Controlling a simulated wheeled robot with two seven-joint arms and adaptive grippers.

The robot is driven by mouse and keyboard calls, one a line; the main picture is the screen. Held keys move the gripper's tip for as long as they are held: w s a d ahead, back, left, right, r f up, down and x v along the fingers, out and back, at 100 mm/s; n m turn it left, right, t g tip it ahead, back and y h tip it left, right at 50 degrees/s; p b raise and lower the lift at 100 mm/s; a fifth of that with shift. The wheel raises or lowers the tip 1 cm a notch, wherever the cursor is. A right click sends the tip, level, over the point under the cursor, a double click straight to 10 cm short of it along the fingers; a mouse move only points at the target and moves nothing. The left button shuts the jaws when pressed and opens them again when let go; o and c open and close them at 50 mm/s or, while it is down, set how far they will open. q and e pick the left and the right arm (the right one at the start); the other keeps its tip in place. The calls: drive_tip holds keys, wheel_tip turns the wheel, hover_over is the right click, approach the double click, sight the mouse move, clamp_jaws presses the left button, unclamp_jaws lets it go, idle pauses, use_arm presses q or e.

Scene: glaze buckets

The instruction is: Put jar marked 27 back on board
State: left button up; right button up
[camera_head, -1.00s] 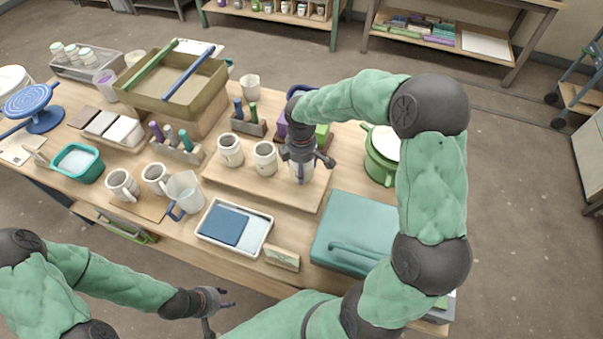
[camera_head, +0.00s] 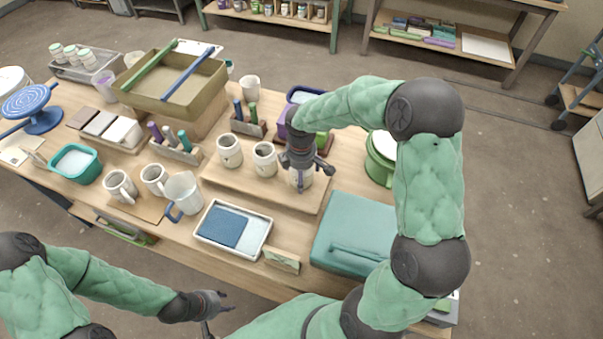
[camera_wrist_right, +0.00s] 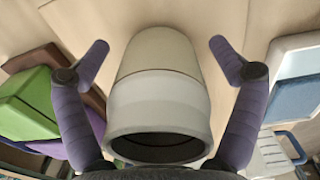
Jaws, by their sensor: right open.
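A whitish jar (camera_head: 301,181) stands upright at the right end of the wooden board (camera_head: 252,190). No number on it is legible. My right gripper (camera_head: 302,172) is right above it and partly hides it. In the right wrist view the jar (camera_wrist_right: 158,100) sits between the two spread fingers of the right gripper (camera_wrist_right: 160,58), with a gap on each side. Two similar jars, one in the middle (camera_head: 264,160) and one at the left (camera_head: 230,151), stand on the same board. My left gripper (camera_head: 217,311) is empty and open, off the table's front edge.
A teal case (camera_head: 352,232) and a green pot (camera_head: 380,165) stand to the right of the board. A white tray with a blue pad (camera_head: 224,226) lies in front. Tool holders and a purple and green object (camera_wrist_right: 30,105) are close behind the board.

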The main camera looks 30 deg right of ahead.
wheel_tip(320, 180, up, 12)
drive_tip(key=p, duration=0.4)
drive_tip(key=shift+r, duration=0.2)
